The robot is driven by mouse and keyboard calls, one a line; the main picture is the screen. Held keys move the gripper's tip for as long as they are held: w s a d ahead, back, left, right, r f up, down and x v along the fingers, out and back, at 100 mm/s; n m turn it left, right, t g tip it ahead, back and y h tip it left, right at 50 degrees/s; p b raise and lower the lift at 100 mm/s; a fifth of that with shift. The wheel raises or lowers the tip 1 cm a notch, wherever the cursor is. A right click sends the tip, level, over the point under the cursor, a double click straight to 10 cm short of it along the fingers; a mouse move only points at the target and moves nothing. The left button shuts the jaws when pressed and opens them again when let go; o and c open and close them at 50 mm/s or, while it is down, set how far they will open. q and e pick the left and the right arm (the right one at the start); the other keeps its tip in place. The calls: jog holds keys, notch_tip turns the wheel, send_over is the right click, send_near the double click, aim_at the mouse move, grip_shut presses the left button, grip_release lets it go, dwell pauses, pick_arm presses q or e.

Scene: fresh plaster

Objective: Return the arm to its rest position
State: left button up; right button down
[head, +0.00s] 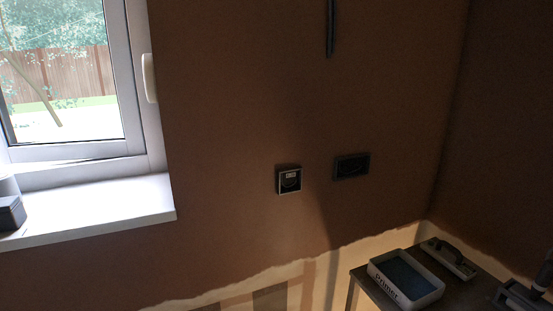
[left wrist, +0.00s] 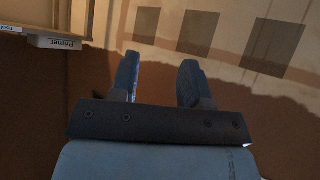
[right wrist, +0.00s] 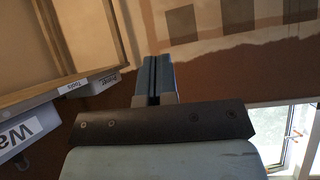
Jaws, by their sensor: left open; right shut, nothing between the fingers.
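My left gripper (left wrist: 159,72) shows in the left wrist view with its two blue fingers wide apart and nothing between them. My right gripper (right wrist: 156,72) shows in the right wrist view with its fingers pressed together and nothing held. Neither gripper is clearly visible in the head view. Both stand clear of the things around them in their own views, with brown plaster wall behind the fingers.
A white Primer tray (head: 424,296) and a grey-handled float (head: 448,258) lie on a dark table at lower right. The window sill (head: 95,211) juts out at left. Two sockets (head: 289,180) (head: 352,166) are on the wall. Labelled trays (right wrist: 30,130) show in the right wrist view.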

pick_arm(q)
notch_tip(320, 180, up, 12)
jog(key=a+p, duration=0.1)
jog(key=p, duration=1.3)
jog(key=shift+s+m, duration=0.3)
jog(key=shift+s, duration=0.1)
jog(key=shift+d+r, duration=0.1)
